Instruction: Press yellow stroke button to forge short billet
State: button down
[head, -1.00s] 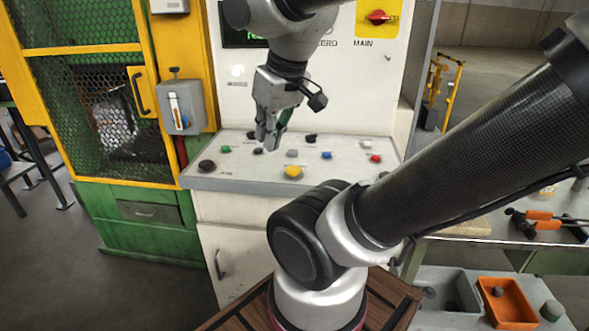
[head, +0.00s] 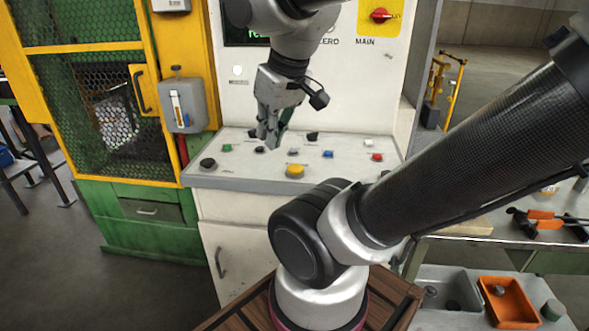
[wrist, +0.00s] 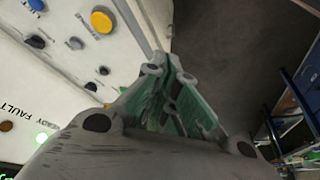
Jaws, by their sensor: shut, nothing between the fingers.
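The yellow stroke button (head: 295,171) is a large round button near the front middle of the sloping white control panel (head: 240,179). It also shows at the top of the wrist view (wrist: 102,21). My gripper (head: 269,142) is shut and empty, pointing down above the panel. In the head view it appears up and to the left of the yellow button, apart from it. In the wrist view my fingertips (wrist: 166,62) appear to the right of and below the button. No billet can be made out in these frames.
Other controls sit close around it: a green button (head: 227,148), a black knob (head: 207,163), a blue button (head: 327,154) and a red button (head: 377,157). A red main switch (head: 381,15) is on the upright panel. A yellow-framed mesh guard (head: 100,90) stands left.

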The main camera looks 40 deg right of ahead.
aim_at(294, 169)
jog(key=k+l, duration=0.15)
jog(key=k, duration=0.25)
jog(key=k+l, duration=0.1)
jog(key=k, duration=0.35)
